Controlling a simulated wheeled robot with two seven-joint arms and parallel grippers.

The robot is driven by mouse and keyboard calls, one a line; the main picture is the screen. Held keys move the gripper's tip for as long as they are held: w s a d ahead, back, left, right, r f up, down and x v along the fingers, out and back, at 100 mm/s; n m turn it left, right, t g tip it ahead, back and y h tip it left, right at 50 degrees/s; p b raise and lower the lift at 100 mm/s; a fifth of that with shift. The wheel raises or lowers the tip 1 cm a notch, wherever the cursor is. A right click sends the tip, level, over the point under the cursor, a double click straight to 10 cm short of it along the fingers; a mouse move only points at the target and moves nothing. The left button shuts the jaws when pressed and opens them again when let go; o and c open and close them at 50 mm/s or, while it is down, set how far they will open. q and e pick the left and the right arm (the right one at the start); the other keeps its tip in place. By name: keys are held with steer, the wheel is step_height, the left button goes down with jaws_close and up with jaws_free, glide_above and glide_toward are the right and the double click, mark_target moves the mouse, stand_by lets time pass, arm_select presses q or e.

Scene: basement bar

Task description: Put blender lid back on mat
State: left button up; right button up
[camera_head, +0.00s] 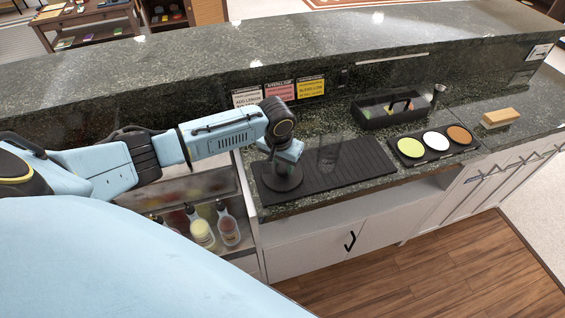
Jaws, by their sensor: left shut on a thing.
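The black ribbed mat (350,172) lies on the dark stone counter. My left arm reaches in from the left, and my left gripper (285,157) points down over the mat's left end. It is shut on the round black blender lid (282,184), which shows directly below the fingers. I cannot tell whether the lid touches the mat or is held just above it. A dark see-through shape (328,156), perhaps the blender jar, is on the mat just right of the gripper. The fingertips are partly hidden. My right gripper is not in view.
Behind the mat stands a black caddy (385,112). To the right are a black tray (412,158) with three coloured rounds and a wooden block (500,118). Several bottles (202,230) sit in a well left of the mat. A raised counter (180,75) runs behind.

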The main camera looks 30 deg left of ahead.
mark_target(280, 169)
arm_select(q)
steer(key=o, duration=1)
steer(key=shift+f, duration=0.1)
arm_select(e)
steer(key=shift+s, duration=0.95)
arm_select(q)
steer(key=shift+r, duration=0.2)
step_height(280, 169, up, 12)
steer(key=s+p, duration=0.1)
steer(key=shift+s, duration=0.4)
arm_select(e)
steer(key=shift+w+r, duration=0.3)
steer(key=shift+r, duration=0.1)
arm_select(q)
steer(key=shift+d+f, duration=0.1)
steer(key=shift+f, duration=0.05)
